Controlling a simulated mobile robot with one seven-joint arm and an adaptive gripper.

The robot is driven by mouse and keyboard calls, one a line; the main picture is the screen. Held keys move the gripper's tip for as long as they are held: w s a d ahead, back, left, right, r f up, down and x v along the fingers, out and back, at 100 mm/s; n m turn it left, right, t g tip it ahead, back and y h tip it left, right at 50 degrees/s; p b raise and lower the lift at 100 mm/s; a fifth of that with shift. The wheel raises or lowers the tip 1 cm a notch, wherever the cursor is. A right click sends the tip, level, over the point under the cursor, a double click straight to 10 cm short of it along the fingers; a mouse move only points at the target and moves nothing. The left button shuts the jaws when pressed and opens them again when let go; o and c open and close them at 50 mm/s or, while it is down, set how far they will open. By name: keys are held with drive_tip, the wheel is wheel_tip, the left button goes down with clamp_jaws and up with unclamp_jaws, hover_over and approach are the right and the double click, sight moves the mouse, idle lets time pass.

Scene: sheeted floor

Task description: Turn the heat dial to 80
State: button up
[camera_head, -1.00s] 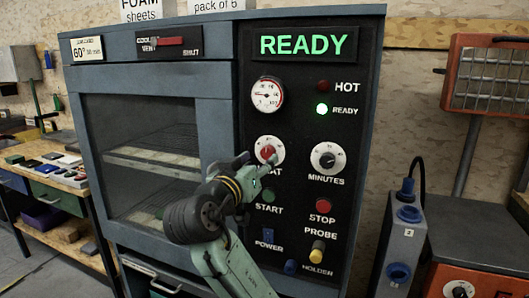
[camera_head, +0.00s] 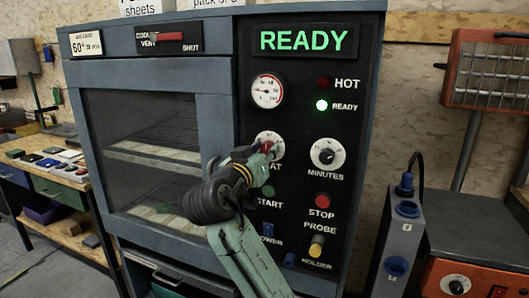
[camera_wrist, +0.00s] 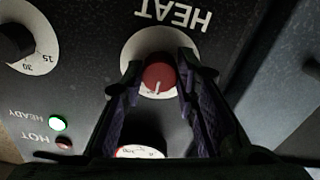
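The heat dial (camera_wrist: 158,79) is a red knob with a white pointer line on a round white scale plate, under upside-down HEAT lettering in the wrist view. Its pointer is toward the bottom of that view, slightly left. The scale's numbers are hidden or unreadable. My gripper (camera_wrist: 160,70) has a finger on each side of the knob, and both fingertips appear to touch it. In the head view my gripper (camera_head: 262,153) is at the oven's control panel and covers part of the heat dial's plate (camera_head: 267,138) and label.
The minutes dial (camera_head: 328,154) is close on the right. The start button (camera_head: 268,191) and red stop button (camera_head: 322,200) sit below. A round gauge (camera_head: 267,91) is above. The display (camera_head: 308,41) reads READY and the green ready lamp (camera_head: 321,105) is lit.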

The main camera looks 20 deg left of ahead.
clamp_jaws()
drive_tip(key=shift+a+f+m+b, duration=0.1)
drive_tip(key=shift+m+b, duration=0.5)
drive_tip(key=shift+m, duration=0.4)
drive_tip(key=m+b, duration=0.1)
drive_tip(key=m, duration=0.2)
drive_tip(key=shift+m+b, duration=0.3)
drive_tip(key=m+b, duration=0.1)
drive_tip(key=m, duration=0.2)
drive_tip(key=shift+m+b, duration=0.8)
drive_tip(key=shift+m, duration=0.9)
